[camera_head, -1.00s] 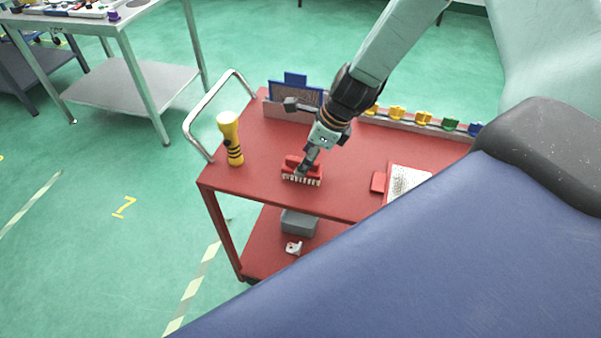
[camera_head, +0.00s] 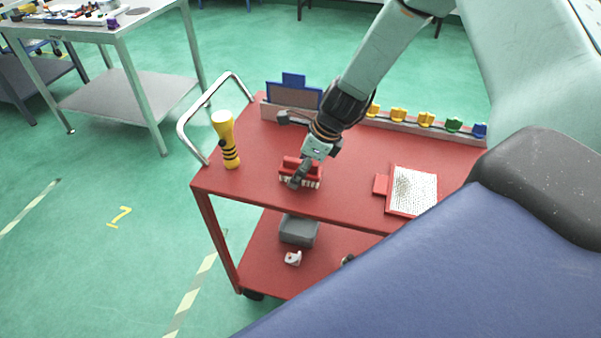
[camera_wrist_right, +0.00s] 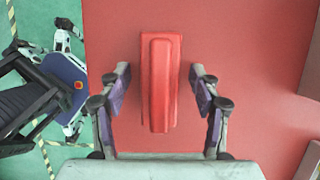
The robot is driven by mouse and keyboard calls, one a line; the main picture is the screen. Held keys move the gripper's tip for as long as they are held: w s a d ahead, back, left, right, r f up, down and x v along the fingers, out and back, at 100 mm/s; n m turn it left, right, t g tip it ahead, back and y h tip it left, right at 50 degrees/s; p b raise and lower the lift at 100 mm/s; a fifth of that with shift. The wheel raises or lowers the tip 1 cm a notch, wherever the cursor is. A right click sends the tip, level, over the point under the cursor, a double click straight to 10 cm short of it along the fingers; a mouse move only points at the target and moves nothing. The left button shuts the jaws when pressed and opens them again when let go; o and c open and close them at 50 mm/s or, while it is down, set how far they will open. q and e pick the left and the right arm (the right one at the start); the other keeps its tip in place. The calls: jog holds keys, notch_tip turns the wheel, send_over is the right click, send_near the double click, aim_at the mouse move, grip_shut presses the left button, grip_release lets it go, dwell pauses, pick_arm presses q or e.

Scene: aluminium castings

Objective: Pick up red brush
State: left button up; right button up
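The red brush (camera_head: 311,173) sits bristles down near the front edge of the red cart's top. In the right wrist view the brush (camera_wrist_right: 160,85) shows from above as a long red block with a raised handle. My right gripper (camera_head: 297,180) reaches down over the brush in the head view and hides part of it. In the wrist view the right gripper (camera_wrist_right: 160,76) is open, one finger on each side of the brush, with a gap on both sides. My left gripper is not in view.
A grey box (camera_head: 298,230) is on the lower shelf. A metal table (camera_head: 130,95) stands at upper left.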

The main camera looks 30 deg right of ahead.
aim_at(300, 161)
jog(key=shift+s, duration=0.1)
jog(key=c, duration=1.2)
notch_tip(300, 161, up, 10)
jog(key=p, duration=0.8)
jog(key=o, duration=0.7)
jog(key=c, duration=0.5)
jog(key=shift+a, duration=0.1)
